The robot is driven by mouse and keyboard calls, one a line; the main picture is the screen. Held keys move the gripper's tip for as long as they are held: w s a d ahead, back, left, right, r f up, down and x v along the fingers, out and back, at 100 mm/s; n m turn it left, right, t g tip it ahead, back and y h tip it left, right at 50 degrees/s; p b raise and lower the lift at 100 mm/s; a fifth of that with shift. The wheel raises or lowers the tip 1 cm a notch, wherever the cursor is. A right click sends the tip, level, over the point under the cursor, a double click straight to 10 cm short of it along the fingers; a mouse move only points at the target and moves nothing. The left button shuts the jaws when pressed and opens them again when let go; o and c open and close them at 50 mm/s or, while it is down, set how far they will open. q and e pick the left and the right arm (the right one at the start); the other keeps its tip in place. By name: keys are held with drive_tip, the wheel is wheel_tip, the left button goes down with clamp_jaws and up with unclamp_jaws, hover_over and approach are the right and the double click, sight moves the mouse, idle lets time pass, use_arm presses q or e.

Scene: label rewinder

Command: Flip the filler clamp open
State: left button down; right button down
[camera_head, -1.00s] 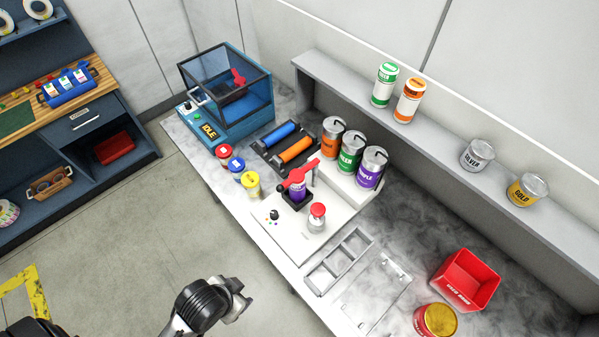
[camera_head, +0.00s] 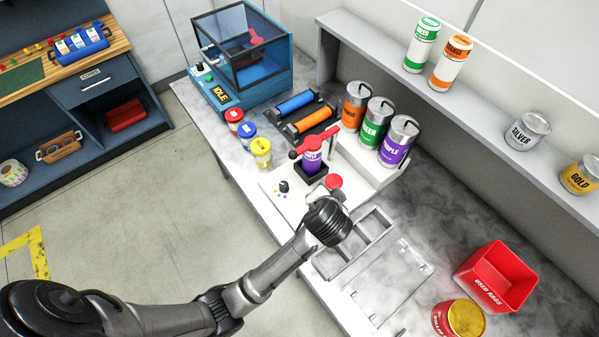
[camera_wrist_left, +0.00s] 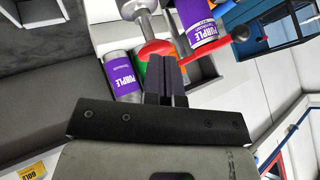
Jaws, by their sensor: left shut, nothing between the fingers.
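The filler (camera_head: 274,188) is a white base on the bench. It holds a small purple can (camera_head: 312,164), with the red clamp lever (camera_head: 326,148) lying slantwise across its top. In the left wrist view the purple can (camera_wrist_left: 196,22) and red lever (camera_wrist_left: 222,44) show at the upper right. The red-topped knob (camera_head: 334,182) stands just right of the can. My left gripper (camera_wrist_left: 167,66) is shut and empty. Its fingertips appear close to the red knob top (camera_wrist_left: 155,48) and left of the lever; contact cannot be told. In the head view my wrist hides the fingers. My right gripper is out of view.
Large orange, green and purple cans (camera_head: 397,142) stand behind the filler. Small red, blue and yellow pots (camera_head: 261,152) stand to its left. A grey tray frame (camera_head: 374,226) lies to the right, before a red bin (camera_head: 496,276). A wall shelf (camera_head: 470,100) runs behind.

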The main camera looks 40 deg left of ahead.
use_arm(q)
drive_tip(key=a+m+y, duration=0.1)
drive_tip(key=y, duration=0.2)
drive_tip(key=a+f+m+y, duration=0.1)
drive_tip(key=y, duration=0.3)
drive_tip(key=a+m+y, duration=0.1)
drive_tip(key=y, duration=0.2)
drive_tip(key=shift+w+a+f, duration=0.25)
drive_tip(key=shift+f, duration=0.15)
drive_tip(key=shift+a, duration=0.1)
drive_tip(key=p+x, duration=0.2)
drive_tip(key=x, duration=0.8)
drive_tip(key=shift+r, duration=0.2)
drive_tip(key=shift+w, duration=0.1)
